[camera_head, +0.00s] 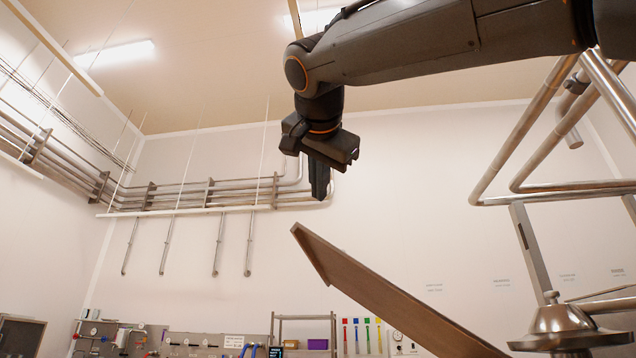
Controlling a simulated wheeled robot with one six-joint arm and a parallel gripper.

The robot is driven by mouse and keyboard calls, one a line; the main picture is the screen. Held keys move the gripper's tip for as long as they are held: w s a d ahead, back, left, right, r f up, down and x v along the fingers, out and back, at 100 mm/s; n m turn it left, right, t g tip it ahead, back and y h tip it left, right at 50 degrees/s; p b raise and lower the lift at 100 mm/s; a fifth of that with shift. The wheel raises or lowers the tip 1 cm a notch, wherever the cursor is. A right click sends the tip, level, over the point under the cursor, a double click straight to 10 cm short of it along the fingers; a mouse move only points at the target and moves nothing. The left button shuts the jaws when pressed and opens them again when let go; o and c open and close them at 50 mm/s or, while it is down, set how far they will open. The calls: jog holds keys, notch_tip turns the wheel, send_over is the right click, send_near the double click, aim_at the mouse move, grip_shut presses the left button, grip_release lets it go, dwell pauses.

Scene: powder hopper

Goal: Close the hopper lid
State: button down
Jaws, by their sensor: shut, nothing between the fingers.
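A flat brown-grey panel, which looks like the hopper lid (395,298), slants up from the lower right to a raised end near the middle of the head view. It stands tilted, and its lower end runs out of the frame. The hopper body below it is not in view. My gripper (321,190) hangs from the arm, pointing down, just above and a little right of the lid's raised end in the picture. The fingers are shut and hold nothing. A gap shows between the fingertips and the lid.
Steel pipes (560,190) rise at the right, beside a conical metal fitting (556,322). Wall pipes (200,197) run along the far left. A shelf unit (303,335) and coloured tools (361,335) stand at the back wall. The air left of the lid looks clear.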

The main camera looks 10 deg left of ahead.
jog(key=x, duration=0.5)
jog(key=shift+w+f+p, duration=0.1)
jog(key=shift+w+p, duration=0.05)
jog(key=shift+p, duration=0.25)
jog(key=shift+a+f, duration=0.6)
jog(key=shift+f, duration=0.2)
jog(key=shift+a+f, duration=0.6)
jog(key=shift+f, duration=0.25)
